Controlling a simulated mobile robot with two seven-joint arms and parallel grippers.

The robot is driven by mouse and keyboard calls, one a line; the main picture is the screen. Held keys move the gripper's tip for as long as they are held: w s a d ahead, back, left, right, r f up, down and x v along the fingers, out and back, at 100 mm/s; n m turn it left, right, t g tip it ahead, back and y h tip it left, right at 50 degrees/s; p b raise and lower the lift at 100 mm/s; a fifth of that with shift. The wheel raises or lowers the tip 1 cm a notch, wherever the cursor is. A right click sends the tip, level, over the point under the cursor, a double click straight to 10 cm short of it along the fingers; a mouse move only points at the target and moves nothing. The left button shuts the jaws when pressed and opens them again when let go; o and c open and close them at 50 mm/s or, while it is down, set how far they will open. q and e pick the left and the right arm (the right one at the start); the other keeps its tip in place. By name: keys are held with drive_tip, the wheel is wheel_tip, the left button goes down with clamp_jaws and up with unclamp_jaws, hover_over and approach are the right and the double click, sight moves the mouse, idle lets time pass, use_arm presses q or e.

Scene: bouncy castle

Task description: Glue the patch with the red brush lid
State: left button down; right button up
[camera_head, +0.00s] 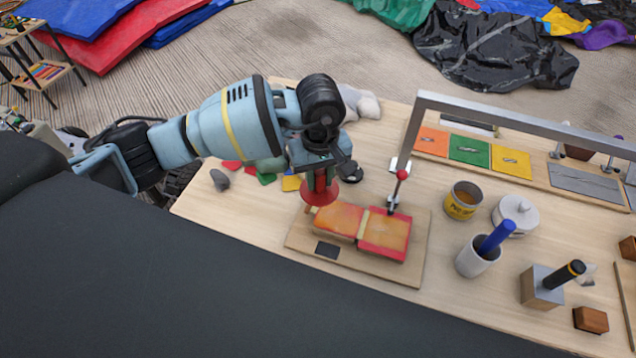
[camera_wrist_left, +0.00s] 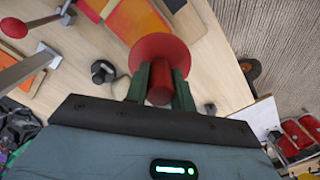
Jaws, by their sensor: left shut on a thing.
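My left gripper (camera_head: 320,176) is shut on the handle of the red brush lid (camera_head: 319,194), a round red disc. The brush tip is hidden. The lid hangs by the left end of the orange and red patch pieces (camera_head: 383,232), which lie on a wooden board (camera_head: 300,236). I cannot tell whether the brush touches them. A red-knobbed metal lever (camera_head: 400,180) stands at the patch's far edge. My right gripper is not in view.
An open tin with a yellow label (camera_head: 461,206), a white lidded jar (camera_head: 517,214) and a cup with a blue handle (camera_head: 476,261) stand right of the board. A metal rail (camera_head: 520,122) spans the back. A block holds a black-handled tool (camera_head: 566,275).

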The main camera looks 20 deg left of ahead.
use_arm(q)
wheel_tip(320, 180, up, 2)
drive_tip(key=shift+r+p, duration=0.1)
drive_tip(key=shift+p, duration=0.2)
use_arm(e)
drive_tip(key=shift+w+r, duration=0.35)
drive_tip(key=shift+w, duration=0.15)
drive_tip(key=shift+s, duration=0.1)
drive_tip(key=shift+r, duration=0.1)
